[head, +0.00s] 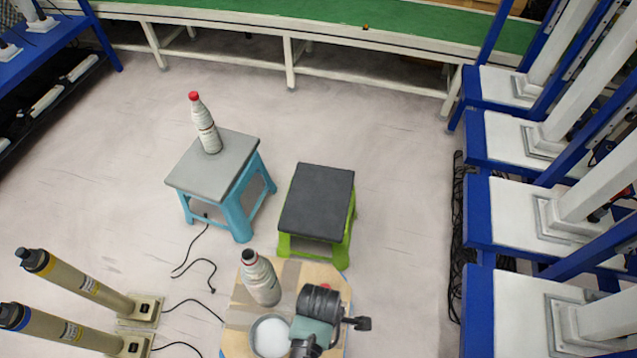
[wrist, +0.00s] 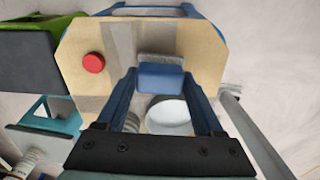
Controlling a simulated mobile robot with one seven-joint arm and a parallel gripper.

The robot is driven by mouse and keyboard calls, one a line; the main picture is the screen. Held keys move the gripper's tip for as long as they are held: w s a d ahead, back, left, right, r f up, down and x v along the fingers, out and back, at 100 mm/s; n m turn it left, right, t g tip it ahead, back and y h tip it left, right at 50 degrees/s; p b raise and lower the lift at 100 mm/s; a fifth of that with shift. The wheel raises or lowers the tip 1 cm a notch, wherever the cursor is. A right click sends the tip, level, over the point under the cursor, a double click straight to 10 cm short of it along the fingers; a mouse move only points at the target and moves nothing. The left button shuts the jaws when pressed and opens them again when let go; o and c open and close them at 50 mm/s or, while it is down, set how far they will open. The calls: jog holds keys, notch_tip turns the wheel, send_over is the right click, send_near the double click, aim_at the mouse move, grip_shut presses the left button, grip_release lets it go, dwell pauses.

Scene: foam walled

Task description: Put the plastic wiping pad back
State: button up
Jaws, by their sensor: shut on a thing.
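The wiping pad (wrist: 161,77) shows in the wrist view as a small blue block between my fingertips. A grey flat piece (wrist: 160,58) shows just beyond it; I cannot tell whether it belongs to the pad. My gripper (wrist: 160,80) is shut on the pad, over a wood-topped stool (wrist: 208,40). In the head view, my wrist hides the pad and much of the right part of this wooden top (head: 290,270). I cannot tell whether the pad touches the top.
On the wooden top stand a bottle (head: 260,280) and a pale bowl (head: 270,336), which also shows below the pad in the wrist view (wrist: 170,112). A red round object (wrist: 94,62) lies there too. A green stool (head: 318,200) and blue stool (head: 215,165) with a red-capped bottle (head: 206,125) stand beyond.

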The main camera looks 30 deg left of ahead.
jog(key=shift+f, duration=1.5)
jog(key=o, duration=1.2)
jog(key=shift+f, duration=0.15)
jog(key=shift+f+b, duration=0.15)
jog(key=shift+b, duration=0.25)
jog(key=r+p, duration=0.1)
jog(key=r, duration=0.3)
jog(key=r+p, duration=0.2)
jog(key=r, duration=0.2)
jog(key=r+p, duration=0.2)
jog(key=r, duration=0.3)
jog(key=shift+a+r, duration=0.1)
jog(key=shift+a, duration=0.3)
